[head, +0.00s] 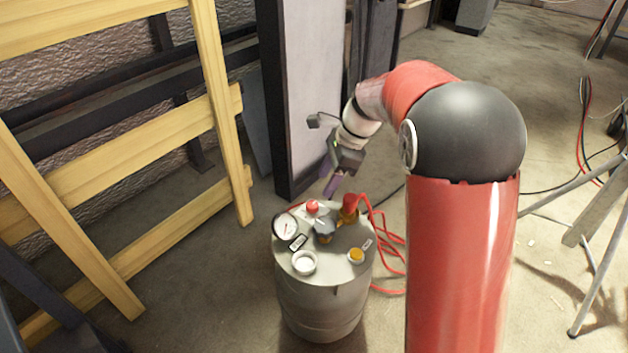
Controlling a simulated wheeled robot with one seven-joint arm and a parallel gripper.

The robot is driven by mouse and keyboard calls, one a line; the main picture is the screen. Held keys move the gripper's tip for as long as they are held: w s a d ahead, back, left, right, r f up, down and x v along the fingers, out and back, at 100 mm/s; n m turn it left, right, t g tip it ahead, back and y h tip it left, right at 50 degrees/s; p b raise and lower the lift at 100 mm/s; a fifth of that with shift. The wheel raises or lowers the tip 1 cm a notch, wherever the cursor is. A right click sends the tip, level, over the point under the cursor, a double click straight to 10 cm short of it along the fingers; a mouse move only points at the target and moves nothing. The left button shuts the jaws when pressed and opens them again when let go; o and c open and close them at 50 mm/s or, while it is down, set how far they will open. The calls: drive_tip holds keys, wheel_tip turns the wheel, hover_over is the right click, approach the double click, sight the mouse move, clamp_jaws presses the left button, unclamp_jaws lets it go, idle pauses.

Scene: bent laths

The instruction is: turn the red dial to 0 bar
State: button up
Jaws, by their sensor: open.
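A grey drum-shaped tank (322,300) stands on the floor, with fittings on its top. A small red dial (312,206) sits at the back of the top, beside a round white pressure gauge (286,226). The gauge's reading and any marks on the dial are too small to tell. My gripper (332,188), with purple fingers, is open and points down just above the back of the tank, a little right of the red dial and apart from it. Nothing shows between the fingers.
A brass fitting with a red top (348,207), a dark grey fitting (324,230), a white round cap (304,263) and a yellow knob (356,255) crowd the tank top. Red hose (389,240) coils at its right. A yellow wooden frame (215,120) stands left; a pale panel (315,90) behind.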

sight(313, 204)
drive_tip(key=b+x, duration=0.1)
drive_tip(key=x, duration=0.6)
drive_tip(key=shift+s+f+b, duration=0.15)
drive_tip(key=shift+f+b, duration=0.05)
drive_tip(key=shift+b, duration=0.2)
drive_tip(key=c, duration=1)
drive_tip(key=shift+o, duration=0.2)
